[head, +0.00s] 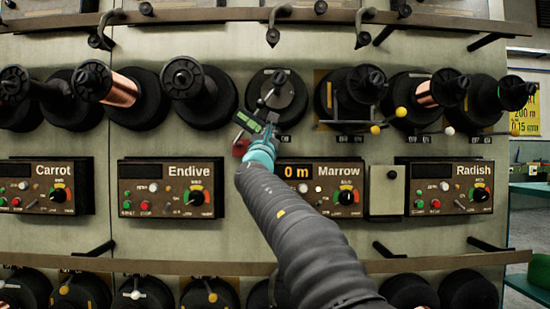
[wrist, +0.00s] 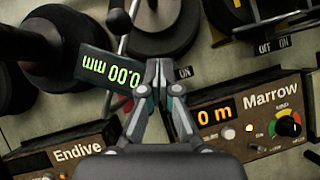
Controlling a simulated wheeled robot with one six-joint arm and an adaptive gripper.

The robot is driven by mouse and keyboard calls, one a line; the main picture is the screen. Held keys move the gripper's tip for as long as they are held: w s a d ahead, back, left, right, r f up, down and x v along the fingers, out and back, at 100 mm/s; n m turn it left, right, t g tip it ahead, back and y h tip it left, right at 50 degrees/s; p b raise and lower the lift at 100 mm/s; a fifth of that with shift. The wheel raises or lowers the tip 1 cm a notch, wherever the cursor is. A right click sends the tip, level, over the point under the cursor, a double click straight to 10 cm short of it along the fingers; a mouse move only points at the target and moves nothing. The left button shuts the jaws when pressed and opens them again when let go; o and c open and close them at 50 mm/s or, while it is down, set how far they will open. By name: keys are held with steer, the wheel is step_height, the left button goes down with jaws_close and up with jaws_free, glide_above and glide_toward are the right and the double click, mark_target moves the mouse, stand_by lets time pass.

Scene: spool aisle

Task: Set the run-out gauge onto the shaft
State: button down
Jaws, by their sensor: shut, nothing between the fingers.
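The run-out gauge is a dark block with a green display (wrist: 105,82) reading 0.00 mm. It is tilted in the wrist view, just left of my fingertips. In the head view the gauge (head: 248,122) is small, at the lower left of the round spindle face (head: 290,98) above the Marrow panel. A thin rod with a round knob (wrist: 122,20) rises by the gauge. My gripper (wrist: 158,72) is shut and empty, its tips beside the gauge's right end; it also shows in the head view (head: 268,130). I cannot tell whether the gauge sits on the shaft.
The Marrow panel (head: 322,187) and Endive panel (head: 170,189) are below. Dark spool holders (head: 200,85) stick out left of the spindle. Yellow-knobbed rods (head: 376,129) stand to the right. A rail with hooks (head: 272,36) runs above. A red part (head: 240,147) shows below the gauge.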

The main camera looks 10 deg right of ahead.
steer(key=s+d+f, duration=0.1)
steer(key=s+f, duration=0.3)
steer(key=s, duration=0.4)
steer(key=shift+s+f, duration=0.15)
steer(key=shift+f, duration=0.05)
stand_by(0.4)
